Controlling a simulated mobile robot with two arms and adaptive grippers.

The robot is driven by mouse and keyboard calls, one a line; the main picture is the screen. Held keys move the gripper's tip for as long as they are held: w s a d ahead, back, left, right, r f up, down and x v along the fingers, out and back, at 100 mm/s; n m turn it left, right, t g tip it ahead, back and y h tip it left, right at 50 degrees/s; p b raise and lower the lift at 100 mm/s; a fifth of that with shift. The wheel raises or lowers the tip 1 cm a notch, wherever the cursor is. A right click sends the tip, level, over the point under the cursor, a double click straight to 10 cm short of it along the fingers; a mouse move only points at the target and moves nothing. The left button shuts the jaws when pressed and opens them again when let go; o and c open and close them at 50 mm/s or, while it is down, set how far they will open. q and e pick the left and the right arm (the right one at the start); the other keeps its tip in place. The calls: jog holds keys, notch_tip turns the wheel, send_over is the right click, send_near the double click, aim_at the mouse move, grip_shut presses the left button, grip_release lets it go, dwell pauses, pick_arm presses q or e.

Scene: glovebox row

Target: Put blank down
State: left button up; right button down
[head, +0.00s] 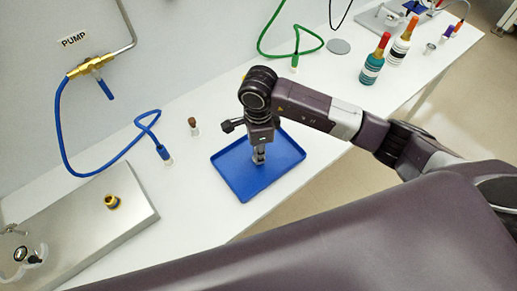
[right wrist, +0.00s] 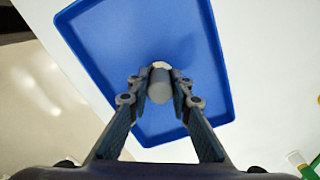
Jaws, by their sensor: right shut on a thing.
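The blank (right wrist: 160,88) is a small grey cylinder with a pale far end, seen between the fingertips in the right wrist view. My right gripper (right wrist: 160,84) is shut on it. In the head view my right gripper (head: 259,152) points straight down over the middle of the blue tray (head: 229,177), inside its rim. The tray also fills much of the right wrist view (right wrist: 100,45), and its visible floor is empty. I cannot tell whether the blank touches the tray floor. My left gripper is not in view.
A small brown-topped vial (head: 193,126) and a blue hose (head: 150,137) lie left of the tray. A steel plate (head: 75,235) with a brass fitting (head: 112,201) is at lower left. Striped bottles (head: 373,62) stand at the back right. The table's front edge runs close to the tray.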

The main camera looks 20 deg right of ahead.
jog(key=shift+f, duration=0.1)
jog(key=shift+f, duration=0.15)
jog(key=c, duration=1.7)
grip_release()
jog(key=shift+c, duration=0.2)
jog(key=shift+r, duration=0.4)
notch_tip(320, 180, up, 11)
jog(key=b, duration=0.3)
jog(key=shift+f+b, duration=0.2)
jog(key=shift+b, duration=0.1)
jog(key=shift+r, duration=0.55)
jog(key=shift+s+f, duration=0.1)
jog(key=shift+s, duration=0.05)
